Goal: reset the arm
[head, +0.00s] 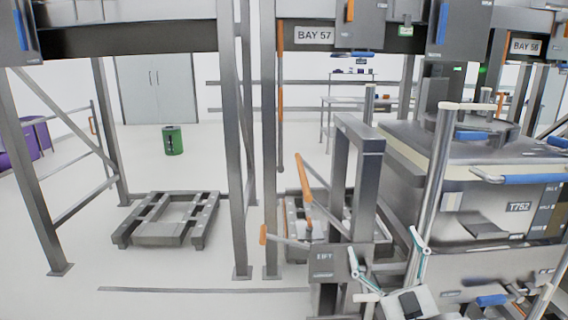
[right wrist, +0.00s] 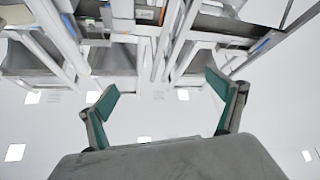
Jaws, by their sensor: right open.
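My right gripper (head: 384,252) shows at the bottom of the head view, right of centre, with its teal-padded fingers spread apart. In the right wrist view the two fingers of my right gripper (right wrist: 162,88) stand wide apart with nothing between them. The wrist camera looks up past them at the ceiling and grey metal beams. My left gripper is not in view.
A grey post stand (head: 366,190) with orange handles is just behind the right gripper. A large grey bin marked T752 (head: 480,190) fills the right. A low metal pallet frame (head: 160,236) and a green bin (head: 172,140) stand left, with clear floor around them.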

